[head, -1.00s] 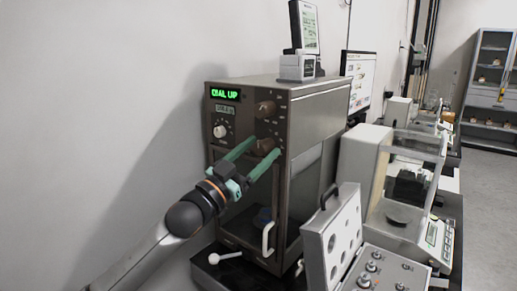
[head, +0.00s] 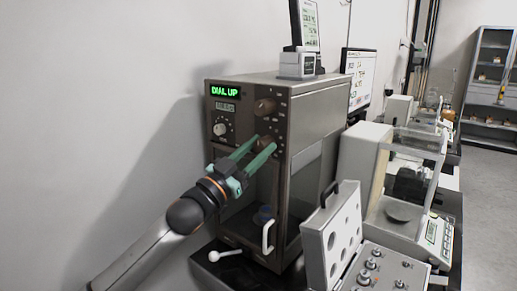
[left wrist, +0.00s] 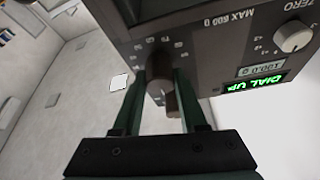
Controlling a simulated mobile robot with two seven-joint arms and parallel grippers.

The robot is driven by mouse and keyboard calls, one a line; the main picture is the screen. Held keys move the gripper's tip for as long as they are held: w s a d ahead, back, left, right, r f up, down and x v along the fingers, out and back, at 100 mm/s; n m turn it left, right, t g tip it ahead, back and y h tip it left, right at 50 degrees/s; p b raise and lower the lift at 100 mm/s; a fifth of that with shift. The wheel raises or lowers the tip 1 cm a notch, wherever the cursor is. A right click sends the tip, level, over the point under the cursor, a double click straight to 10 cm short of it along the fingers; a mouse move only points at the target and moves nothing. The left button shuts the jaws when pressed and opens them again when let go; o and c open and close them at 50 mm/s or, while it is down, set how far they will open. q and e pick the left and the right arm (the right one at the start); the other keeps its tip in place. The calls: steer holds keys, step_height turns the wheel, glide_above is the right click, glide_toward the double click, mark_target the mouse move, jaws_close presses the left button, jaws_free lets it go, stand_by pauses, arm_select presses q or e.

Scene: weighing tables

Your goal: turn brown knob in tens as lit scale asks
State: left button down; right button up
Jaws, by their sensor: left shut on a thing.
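The brown-grey scale cabinet (head: 318,125) stands by the wall with a lit green display (head: 224,90) reading DIAL UP. Below that is a small grey readout (head: 225,107); upside down in the left wrist view (left wrist: 260,69) it looks like 100.0. Two brown knobs are on its front. The upper knob (head: 265,106) is free. My left gripper (head: 264,144) is at the lower brown knob; in the left wrist view my left gripper (left wrist: 160,92) has its fingers on both sides of that knob (left wrist: 158,75), shut on it. In the head view the fingers partly hide it. My right gripper is not in view.
A white zero knob (head: 220,129) is left of the brown knobs. A white door handle (head: 267,236) and a ball-ended lever (head: 225,255) are below. An open grey weight case (head: 332,235) stands right front, with a glass-shielded balance (head: 400,190) behind it.

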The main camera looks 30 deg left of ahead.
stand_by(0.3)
arm_select(q)
steer(key=m+g+h+p, duration=0.1)
steer(key=m+h+p, duration=0.1)
steer(key=m, duration=0.2)
steer(key=shift+r+m, duration=0.15)
steer(key=shift+m, duration=0.15)
steer(key=shift+m+g+h+p, duration=0.4)
steer(key=shift+m+h+p, duration=0.45)
steer(key=shift+m, duration=0.75)
steer(key=shift+c, duration=2.3)
jaws_free()
steer(key=shift+s+a+f, duration=0.1)
steer(key=shift+f, duration=0.1)
